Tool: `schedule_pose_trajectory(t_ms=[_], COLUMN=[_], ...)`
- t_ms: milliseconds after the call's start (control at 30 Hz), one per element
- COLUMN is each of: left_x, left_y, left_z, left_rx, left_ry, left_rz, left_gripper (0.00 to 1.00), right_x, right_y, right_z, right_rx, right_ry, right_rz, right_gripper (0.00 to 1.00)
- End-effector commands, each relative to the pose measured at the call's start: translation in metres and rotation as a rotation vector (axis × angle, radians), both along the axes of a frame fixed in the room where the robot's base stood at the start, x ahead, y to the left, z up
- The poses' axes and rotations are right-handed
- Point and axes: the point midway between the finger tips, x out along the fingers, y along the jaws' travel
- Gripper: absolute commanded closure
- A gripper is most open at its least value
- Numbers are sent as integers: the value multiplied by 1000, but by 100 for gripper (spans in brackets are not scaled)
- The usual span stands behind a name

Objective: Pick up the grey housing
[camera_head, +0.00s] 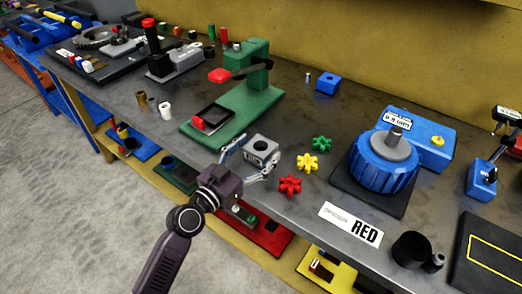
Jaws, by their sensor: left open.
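The grey housing (262,146) is a small block with a round dark hole in its top. It stands near the front edge of the bench, left of the coloured gears. My left gripper (250,152) comes in from the front left with its fingers apart, one on each side of the housing. I cannot tell whether the fingers touch it. My right gripper is not in view.
Red (290,184), yellow (307,162) and green (321,144) gears lie right of the housing. A green press (245,95) stands behind it. The bench's front edge is close.

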Motion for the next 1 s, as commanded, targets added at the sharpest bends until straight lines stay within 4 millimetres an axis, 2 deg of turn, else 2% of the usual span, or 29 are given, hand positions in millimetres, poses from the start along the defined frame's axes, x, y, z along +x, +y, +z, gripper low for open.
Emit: schedule_pose_trajectory(t_ms=[267, 900, 1000], left_x=[2, 2, 3], left_y=[-2, -1, -1], left_z=[-1, -1, 4], left_rx=[1, 1, -4], left_ry=[1, 0, -7], left_rz=[0, 0, 2], left_gripper=[30, 100, 100], right_x=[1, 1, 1], right_y=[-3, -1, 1], right_z=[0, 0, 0], right_rx=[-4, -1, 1], right_ry=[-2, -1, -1], right_rz=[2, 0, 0], right_gripper=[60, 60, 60])
